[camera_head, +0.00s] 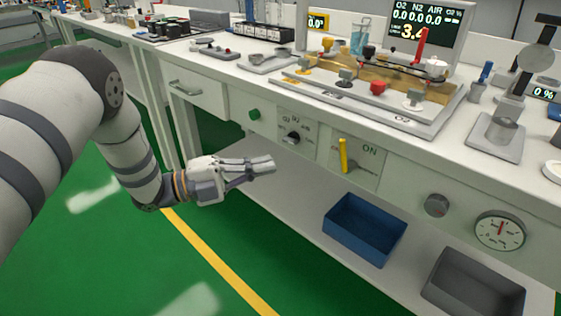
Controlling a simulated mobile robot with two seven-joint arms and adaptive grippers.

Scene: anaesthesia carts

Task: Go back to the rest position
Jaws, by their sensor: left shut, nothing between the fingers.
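My left arm comes in from the left, and its gripper (268,164) hangs in front of the white anaesthesia cart (300,98). The fingers are together with nothing between them and point right, toward the cart's front panel. The gripper is below the green button (254,114) and to the left of the yellow lever (343,155). It looks apart from the panel, though the exact gap is hard to judge. My right gripper is not in view.
A blue bin (365,229) and a grey bin (473,285) stand on the lower shelf. A black selector knob (292,138), a grey knob (437,205) and a round gauge (500,230) are on the front. Green floor (130,265) with a yellow line is free at left.

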